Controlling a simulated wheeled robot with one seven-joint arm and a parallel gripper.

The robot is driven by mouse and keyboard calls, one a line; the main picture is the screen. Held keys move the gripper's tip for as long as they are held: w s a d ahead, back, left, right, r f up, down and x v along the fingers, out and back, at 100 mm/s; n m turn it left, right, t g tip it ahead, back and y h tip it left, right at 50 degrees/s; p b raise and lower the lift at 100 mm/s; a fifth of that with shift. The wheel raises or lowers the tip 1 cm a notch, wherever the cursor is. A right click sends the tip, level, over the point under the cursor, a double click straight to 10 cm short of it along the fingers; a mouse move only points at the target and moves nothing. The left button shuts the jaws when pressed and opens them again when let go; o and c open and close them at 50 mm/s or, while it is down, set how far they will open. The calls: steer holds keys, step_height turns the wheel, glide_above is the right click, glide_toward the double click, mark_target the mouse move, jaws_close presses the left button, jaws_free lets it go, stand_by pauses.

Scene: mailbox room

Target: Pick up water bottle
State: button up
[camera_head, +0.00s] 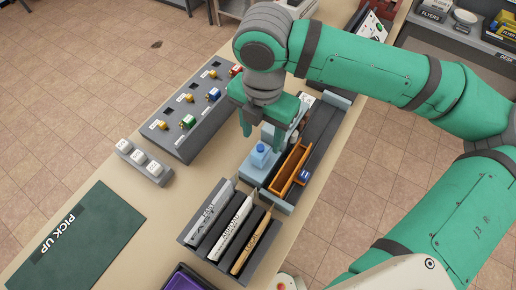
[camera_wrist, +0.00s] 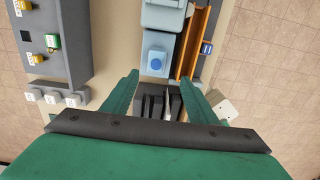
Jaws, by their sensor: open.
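My gripper partly hides the grey-blue structure behind the item in the head view.
An orange tray (camera_head: 291,170) stands close on the right. A grey holder with labelled slots (camera_head: 190,238) is in front. A grey panel with coloured knobs (camera_head: 175,135) and a white-button strip (camera_head: 145,165) are left. A green "PICK UP" mat (camera_head: 95,250) lies bare.

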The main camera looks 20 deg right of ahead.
mark_target(261, 147)
step_height(261, 147, down, 4)
steer(key=shift+r, duration=0.1)
steer(key=shift+w+f, duration=0.3)
steer(key=shift+f, duration=0.5)
steer(key=shift+w+d+f, duration=0.1)
steer(key=shift+w+f, duration=0.05)
steer(key=shift+f, duration=1)
steer(key=shift+w+f, duration=0.15)
steer(key=shift+f, duration=0.95)
steer(key=c, duration=1.2)
